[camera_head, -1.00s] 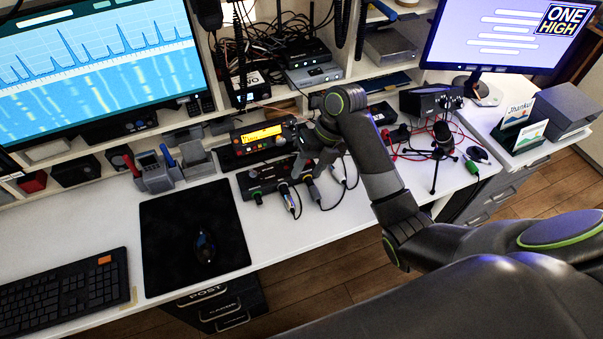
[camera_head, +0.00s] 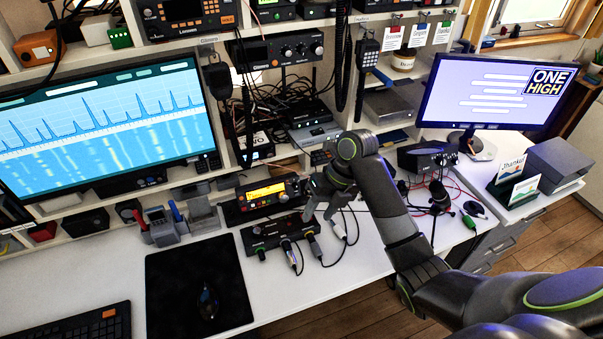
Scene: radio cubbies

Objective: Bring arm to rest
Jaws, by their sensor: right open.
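My right arm comes in from the lower right of the head view and bends at a dark grey elbow over the desk. Its gripper (camera_head: 322,203) is open and empty. It hangs just above and right of a black box with knobs and plugged cables (camera_head: 278,232). The view does not settle whether a fingertip touches the cables. My left arm and gripper are not in view.
A radio with an orange display (camera_head: 268,193) stands behind the cabled box. A black mouse mat (camera_head: 197,285) with a mouse lies left. A microphone on a tripod (camera_head: 438,197) stands right. Shelves (camera_head: 290,150) hold equipment. Clear white desk (camera_head: 345,275) lies in front.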

